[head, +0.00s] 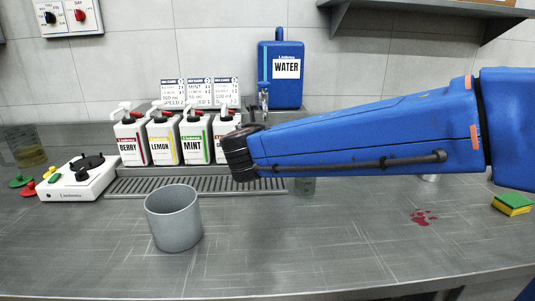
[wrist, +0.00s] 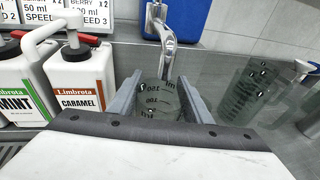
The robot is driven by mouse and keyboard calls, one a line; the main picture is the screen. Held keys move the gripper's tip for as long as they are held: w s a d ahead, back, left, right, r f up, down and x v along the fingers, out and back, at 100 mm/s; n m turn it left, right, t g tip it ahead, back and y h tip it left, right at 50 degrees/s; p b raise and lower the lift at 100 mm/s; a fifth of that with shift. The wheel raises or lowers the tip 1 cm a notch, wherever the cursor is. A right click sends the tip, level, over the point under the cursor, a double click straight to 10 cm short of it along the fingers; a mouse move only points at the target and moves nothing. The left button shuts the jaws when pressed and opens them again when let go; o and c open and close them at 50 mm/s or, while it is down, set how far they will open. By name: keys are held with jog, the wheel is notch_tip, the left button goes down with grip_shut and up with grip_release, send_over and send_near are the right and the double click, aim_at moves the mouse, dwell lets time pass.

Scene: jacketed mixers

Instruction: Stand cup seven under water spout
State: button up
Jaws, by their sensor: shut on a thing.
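My gripper (wrist: 160,103) is shut on a clear graduated cup (wrist: 159,93), with one grey finger on each side. No number seven is readable on it. The metal water spout (wrist: 165,32) comes down just beyond and above the cup in the wrist view; I cannot tell whether it is exactly over the mouth. In the head view the spout (head: 263,99) hangs from the blue WATER tank (head: 281,72).
Caramel (wrist: 78,86) and mint (head: 194,140) bottles stand close left of my gripper. Another clear graduated cup (wrist: 244,92) stands to the right. A sponge (head: 512,204) lies far right. The front counter is mostly clear.

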notch_tip(320, 180, down, 6)
jog(key=shift+s+r, duration=0.1)
jog(key=shift+s, duration=0.05)
jog(key=shift+w+f, duration=0.2)
jog(key=shift+f, duration=0.35)
jog(key=shift+f, duration=0.2)
jog(key=o, duration=1.1)
jog(key=shift+o, duration=0.2)
jog(key=shift+r, duration=0.1)
jog(key=shift+s+r, duration=0.1)
jog(key=shift+r, duration=0.05)
jog(key=v, duration=1.1)
jog(key=shift+s, duration=0.35)
jog(key=shift+s+a, duration=0.1)
